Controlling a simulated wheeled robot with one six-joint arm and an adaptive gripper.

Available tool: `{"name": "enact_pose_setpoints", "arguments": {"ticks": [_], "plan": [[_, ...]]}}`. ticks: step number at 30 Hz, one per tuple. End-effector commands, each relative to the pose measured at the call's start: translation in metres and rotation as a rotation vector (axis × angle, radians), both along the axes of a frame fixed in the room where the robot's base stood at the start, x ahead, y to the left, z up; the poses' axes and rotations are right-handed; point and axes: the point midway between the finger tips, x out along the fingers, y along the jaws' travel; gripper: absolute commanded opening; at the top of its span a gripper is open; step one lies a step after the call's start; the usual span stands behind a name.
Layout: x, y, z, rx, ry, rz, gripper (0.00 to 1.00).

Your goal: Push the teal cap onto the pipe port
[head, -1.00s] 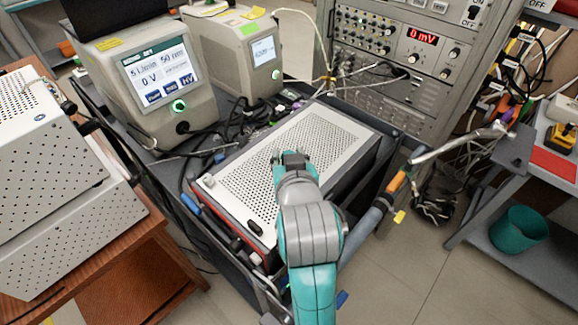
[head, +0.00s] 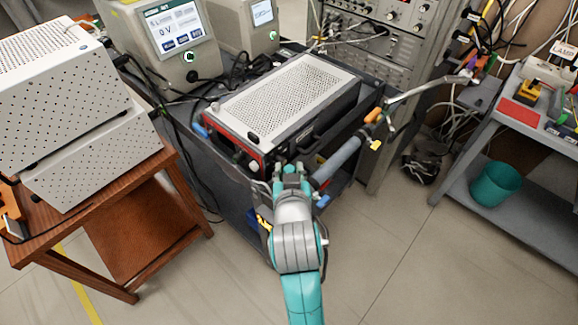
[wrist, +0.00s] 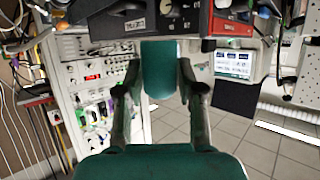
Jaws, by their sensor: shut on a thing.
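In the wrist view a teal cylindrical piece, the teal cap (wrist: 158,72), sits between the two fingers of my gripper (wrist: 159,72). The fingers are shut on its sides. In the head view my gripper (head: 291,170) is at the near edge of the dark cart, just in front of the perforated instrument; the cap is hard to tell from the teal arm there. I cannot make out the pipe port for certain in either view.
A perforated silver instrument (head: 282,95) lies on the dark cart (head: 228,172). A grey bar (head: 338,160) with an orange collar runs along its right side. A wooden table (head: 150,155) stands left. A teal bin (head: 495,184) is on the right shelf. Floor in front is clear.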

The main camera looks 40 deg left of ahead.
Motion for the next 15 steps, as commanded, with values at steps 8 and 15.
{"name": "enact_pose_setpoints", "arguments": {"ticks": [8,15], "plan": [[0.0,0.0,-0.001,0.0,0.0,0.0,0.08],[0.0,0.0,-0.015,-0.002,0.002,0.0,0.08]]}}
